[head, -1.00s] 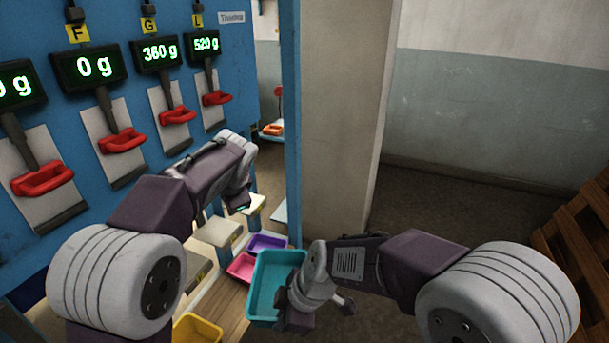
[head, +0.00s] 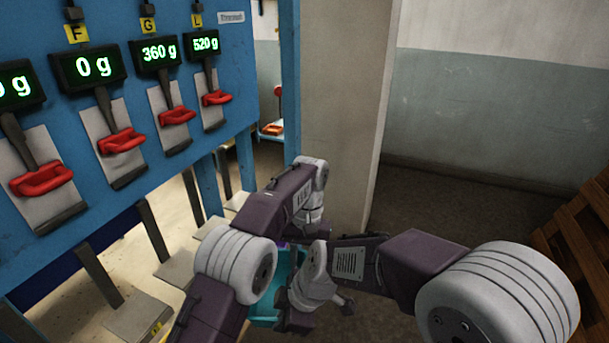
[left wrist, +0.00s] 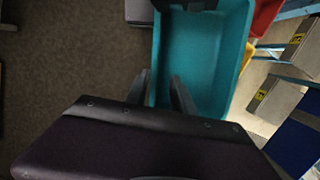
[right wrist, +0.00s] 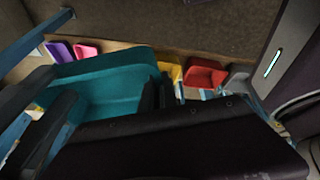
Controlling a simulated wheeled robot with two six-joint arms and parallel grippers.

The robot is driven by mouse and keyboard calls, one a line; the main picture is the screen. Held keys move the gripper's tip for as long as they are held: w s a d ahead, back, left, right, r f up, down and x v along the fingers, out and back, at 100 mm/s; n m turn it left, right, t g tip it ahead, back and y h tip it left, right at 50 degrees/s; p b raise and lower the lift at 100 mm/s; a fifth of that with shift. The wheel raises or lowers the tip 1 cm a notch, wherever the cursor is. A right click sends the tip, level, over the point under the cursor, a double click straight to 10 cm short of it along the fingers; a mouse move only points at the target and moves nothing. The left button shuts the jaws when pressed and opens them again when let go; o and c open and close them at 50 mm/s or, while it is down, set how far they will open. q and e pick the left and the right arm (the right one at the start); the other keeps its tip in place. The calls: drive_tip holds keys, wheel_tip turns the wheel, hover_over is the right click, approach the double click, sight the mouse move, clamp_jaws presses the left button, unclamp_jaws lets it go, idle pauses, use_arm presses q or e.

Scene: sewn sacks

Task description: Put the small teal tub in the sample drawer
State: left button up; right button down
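The teal tub (head: 287,268) hangs in the air, largely hidden in the head view by my arms. It fills the middle of the left wrist view (left wrist: 205,60) and shows in the right wrist view (right wrist: 105,85). My right gripper (right wrist: 158,92) is shut on its rim; a dark tip shows at the tub's far end in the left wrist view. My left gripper (left wrist: 160,92) is open, its fingers apart on either side of the tub's left wall. In the head view the left fingertips are hidden. I cannot make out a sample drawer.
A blue panel (head: 110,20) with weight displays and red hooks stands at the left, with grey plates below. Purple (right wrist: 60,50), pink (right wrist: 87,48), yellow (right wrist: 172,70) and red (right wrist: 203,75) tubs lie beyond the teal one. A pillar (head: 338,90) stands ahead; wooden slats (head: 580,245) are at right.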

use_arm(q)
drive_tip(key=shift+s+d+f+n+g+y, duration=0.1)
drive_tip(key=shift+s+f+n+g+y, duration=0.05)
drive_tip(key=shift+s+f+n+g, duration=0.55)
drive_tip(key=shift+s+d+f+n+g+y, duration=0.1)
drive_tip(key=shift+s+f+n+g+y, duration=0.1)
drive_tip(key=shift+s+f+g, duration=0.5)
drive_tip(key=shift+s+f, duration=0.1)
drive_tip(key=shift+f, duration=0.05)
